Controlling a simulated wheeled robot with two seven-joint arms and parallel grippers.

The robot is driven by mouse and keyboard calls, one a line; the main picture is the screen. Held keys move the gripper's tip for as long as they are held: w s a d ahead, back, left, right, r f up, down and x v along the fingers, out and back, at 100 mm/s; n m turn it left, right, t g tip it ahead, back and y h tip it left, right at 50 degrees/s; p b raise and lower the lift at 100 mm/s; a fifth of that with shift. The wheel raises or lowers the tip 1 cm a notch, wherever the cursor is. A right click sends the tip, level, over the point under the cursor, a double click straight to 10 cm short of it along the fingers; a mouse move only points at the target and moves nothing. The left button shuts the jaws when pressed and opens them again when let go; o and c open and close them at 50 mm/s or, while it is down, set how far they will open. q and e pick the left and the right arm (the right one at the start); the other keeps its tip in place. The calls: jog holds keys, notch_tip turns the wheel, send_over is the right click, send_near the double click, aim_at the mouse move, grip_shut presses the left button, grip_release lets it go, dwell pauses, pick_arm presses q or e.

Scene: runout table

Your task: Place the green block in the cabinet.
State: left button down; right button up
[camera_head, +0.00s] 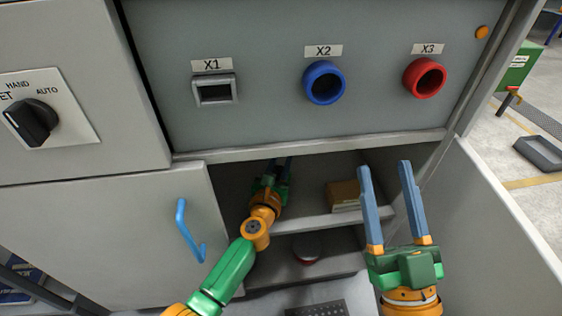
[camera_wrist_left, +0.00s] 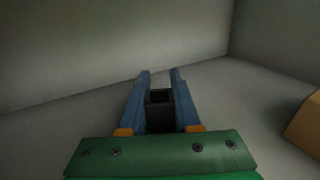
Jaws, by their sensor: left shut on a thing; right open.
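The cabinet (camera_head: 333,217) stands open below the grey panel, with an upper shelf and a lower space. My left gripper (camera_head: 281,165) is inside the upper compartment, left of a brown box. In the left wrist view its fingers (camera_wrist_left: 159,72) are shut on a small dark block (camera_wrist_left: 160,112), low over the shelf floor. The block looks nearly black there, so I cannot tell that it is green; whether it touches the shelf is unclear. The head view does not show it clearly. My right gripper (camera_head: 385,165) is open and empty, in front of the cabinet's right side.
The brown box (camera_head: 343,196) sits on the upper shelf. The left door (camera_head: 110,235) has a blue handle (camera_head: 188,232); another door (camera_head: 490,220) stands open at right. X1, X2 and X3 sockets are above.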

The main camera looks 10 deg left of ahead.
aim_at(278, 171)
pick_arm(q)
jog(key=c, duration=0.6)
grip_release()
pick_arm(e)
jog(key=shift+s+r, duration=0.1)
jog(key=shift+y, duration=0.3)
pick_arm(q)
jog(key=s+p, duration=0.2)
jog(key=s, duration=0.1)
jog(key=shift+s+a+r, duration=0.15)
jog(key=shift+s+a, duration=0.05)
jog(key=s, duration=0.3)
jog(key=shift+s+a+p, duration=0.1)
jog(key=shift+a+p, duration=0.05)
jog(key=shift+p, duration=0.25)
jog(key=s, duration=0.4)
jog(key=shift+s+a, duration=0.1)
jog(key=shift+a, duration=0.15)
jog(key=shift+s, duration=0.6)
pick_arm(e)
notch_tip(278, 171, down, 19)
jog(key=w+d+m+g+h, duration=0.1)
jog(key=g+h, duration=0.4)
jog(key=g, duration=0.6)
jog(key=shift+d+f+g, duration=0.2)
jog(key=shift+d+g, duration=0.1)
jog(key=shift+d, duration=0.4)
